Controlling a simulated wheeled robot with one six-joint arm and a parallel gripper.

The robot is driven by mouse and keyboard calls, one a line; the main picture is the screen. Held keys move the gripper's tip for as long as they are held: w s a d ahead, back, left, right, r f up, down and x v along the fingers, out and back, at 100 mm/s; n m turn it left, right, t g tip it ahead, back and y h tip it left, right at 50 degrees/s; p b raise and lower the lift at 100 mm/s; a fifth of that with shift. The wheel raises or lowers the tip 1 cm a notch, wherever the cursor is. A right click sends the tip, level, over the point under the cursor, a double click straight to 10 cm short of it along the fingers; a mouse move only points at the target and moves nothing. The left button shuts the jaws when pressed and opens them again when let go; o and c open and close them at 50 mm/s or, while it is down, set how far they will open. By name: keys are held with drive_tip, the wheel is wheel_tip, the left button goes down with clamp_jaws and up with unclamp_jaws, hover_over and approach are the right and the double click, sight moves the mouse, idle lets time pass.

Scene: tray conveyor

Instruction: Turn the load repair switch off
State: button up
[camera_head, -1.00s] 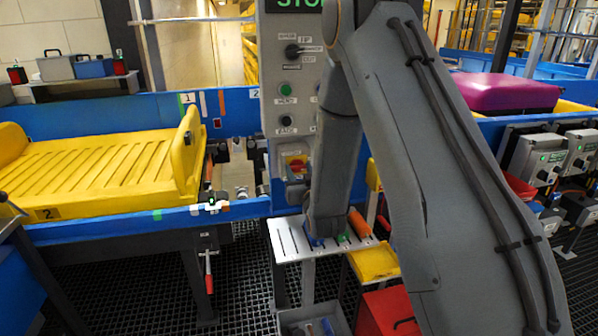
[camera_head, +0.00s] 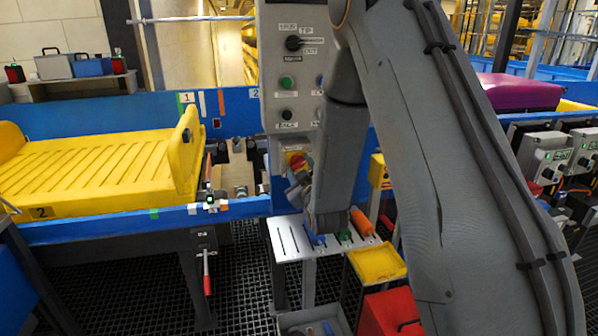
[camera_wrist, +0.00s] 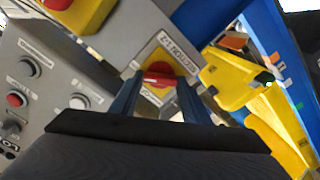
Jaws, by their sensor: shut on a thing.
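A red rotary knob (camera_wrist: 158,78) sits on a yellow plate (camera_wrist: 172,64) on a grey box. The label above it seems to read "SECTION 1-2". I cannot read "load repair" on it. My gripper (camera_wrist: 157,88) has its two dark blue fingers on either side of the knob, shut on it. In the head view, the red and yellow switch (camera_head: 296,160) is low on the grey control panel (camera_head: 285,70), with my gripper (camera_head: 297,180) just below it. The fingertips are hard to make out there.
A black selector (camera_head: 293,43) and a green button (camera_head: 287,83) are higher on the panel. A metal rack (camera_head: 288,240) with coloured handles stands below, beside a yellow bin (camera_head: 376,264). A yellow tray (camera_head: 100,168) lies on the conveyor at left.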

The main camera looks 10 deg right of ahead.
drive_tip(key=n+b, duration=0.2)
drive_tip(key=n, duration=0.3)
drive_tip(key=shift+a+f+n, duration=0.1)
drive_tip(key=shift+f+n, duration=0.05)
drive_tip(key=shift+n, duration=0.15)
drive_tip(key=n+b, duration=0.2)
drive_tip(key=n, duration=0.3)
drive_tip(key=shift+b, duration=0.3)
drive_tip(key=shift+n, duration=0.3)
drive_tip(key=o, duration=1)
drive_tip(key=shift+o, duration=0.2)
drive_tip(key=shift+s, duration=0.15)
drive_tip(key=s+b, duration=0.1)
drive_tip(key=s, duration=0.6)
drive_tip(key=shift+s+b, duration=0.3)
drive_tip(key=shift+f, duration=0.1)
